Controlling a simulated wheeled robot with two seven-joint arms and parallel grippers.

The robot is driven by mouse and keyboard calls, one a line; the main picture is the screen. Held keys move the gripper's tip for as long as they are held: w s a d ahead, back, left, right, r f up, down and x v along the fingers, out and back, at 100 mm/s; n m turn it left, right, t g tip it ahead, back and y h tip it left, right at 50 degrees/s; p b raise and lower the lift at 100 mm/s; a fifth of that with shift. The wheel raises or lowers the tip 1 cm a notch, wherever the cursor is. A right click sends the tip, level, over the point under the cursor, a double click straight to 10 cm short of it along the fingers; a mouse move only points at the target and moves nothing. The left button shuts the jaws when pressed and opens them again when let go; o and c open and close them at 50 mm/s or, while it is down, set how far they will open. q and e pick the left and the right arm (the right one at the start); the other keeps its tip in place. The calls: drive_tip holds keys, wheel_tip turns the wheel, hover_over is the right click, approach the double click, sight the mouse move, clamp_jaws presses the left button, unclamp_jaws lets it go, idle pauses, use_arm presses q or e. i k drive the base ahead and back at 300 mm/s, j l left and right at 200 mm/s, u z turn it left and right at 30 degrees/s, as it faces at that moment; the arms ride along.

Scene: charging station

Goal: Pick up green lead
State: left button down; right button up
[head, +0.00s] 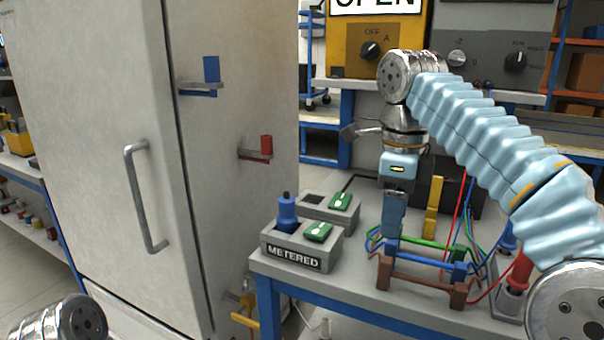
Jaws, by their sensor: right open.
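The green lead (432,244) is a thin green cable. My right gripper (393,234) points down over the left part of this rack, close to the leads. It is open, with nothing visibly held. Its wrist and fingers hide part of the leads behind, and I cannot tell whether it touches them. My left gripper is out of view; only a metal joint of my left arm shows at the lower left.
A box marked METERED (292,258) with a blue plug (287,212) and green switches stands left of the rack. A yellow upright piece (433,207) and a red plug (520,270) are nearby. A tall white cabinet (90,130) fills the left. Control panels stand behind.

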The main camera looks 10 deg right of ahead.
sight(459, 251)
drive_tip(key=k, duration=0.95)
